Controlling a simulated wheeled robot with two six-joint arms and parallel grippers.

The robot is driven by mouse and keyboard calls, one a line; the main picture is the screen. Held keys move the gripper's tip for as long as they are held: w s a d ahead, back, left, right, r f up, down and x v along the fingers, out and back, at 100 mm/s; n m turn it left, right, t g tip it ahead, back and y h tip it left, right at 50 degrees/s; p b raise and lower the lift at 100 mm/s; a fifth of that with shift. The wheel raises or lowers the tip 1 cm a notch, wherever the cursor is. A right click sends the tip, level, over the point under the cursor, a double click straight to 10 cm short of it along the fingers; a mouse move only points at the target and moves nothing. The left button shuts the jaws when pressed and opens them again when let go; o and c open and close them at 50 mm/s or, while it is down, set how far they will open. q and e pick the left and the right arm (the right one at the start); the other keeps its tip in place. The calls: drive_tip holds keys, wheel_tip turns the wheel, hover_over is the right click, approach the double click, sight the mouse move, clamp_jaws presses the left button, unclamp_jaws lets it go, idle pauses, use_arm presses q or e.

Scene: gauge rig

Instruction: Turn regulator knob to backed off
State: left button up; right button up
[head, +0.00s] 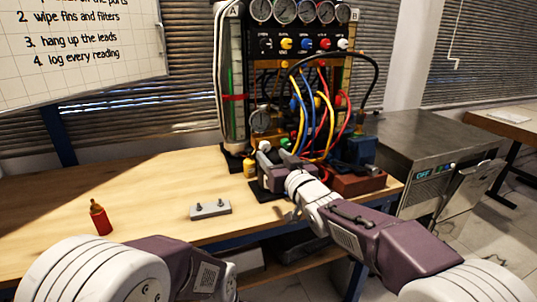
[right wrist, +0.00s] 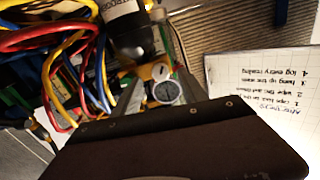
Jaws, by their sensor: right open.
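The gauge rig (head: 274,84) stands at the back of the bench, with a small round gauge (head: 260,120) low on its left side. My right gripper (head: 276,158) is open in front of the rig's lower part, below that gauge. In the right wrist view its open jaws (right wrist: 156,84) have a small round dial (right wrist: 166,91) and a pale round part (right wrist: 160,72) showing between them. I cannot tell whether the jaws touch anything. The regulator knob cannot be made out for certain; the gripper may hide it. My left arm enters at lower left, its gripper out of view.
Coloured hoses (head: 322,118) hang close to the right of my right gripper. A grey block (head: 210,210) and a red bottle (head: 100,218) stand on the bench (head: 150,195). A metal cabinet (head: 425,150) is at right.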

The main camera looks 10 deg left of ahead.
sight(267, 148)
drive_tip(key=shift+x, duration=1.8)
clamp_jaws()
drive_tip(key=n+b, duration=0.2)
drive_tip(key=n, duration=0.4)
drive_tip(key=shift+d+f+b, duration=0.1)
drive_tip(key=shift+b, duration=0.2)
drive_tip(key=n+b, duration=0.2)
drive_tip(key=n, duration=0.4)
drive_tip(key=n+b, duration=0.2)
drive_tip(key=n, duration=0.3)
drive_tip(key=shift+n, duration=0.4)
drive_tip(key=n, duration=0.4)
drive_tip(key=n+b, duration=0.1)
drive_tip(key=n, duration=0.1)
drive_tip(key=shift+r, duration=0.25)
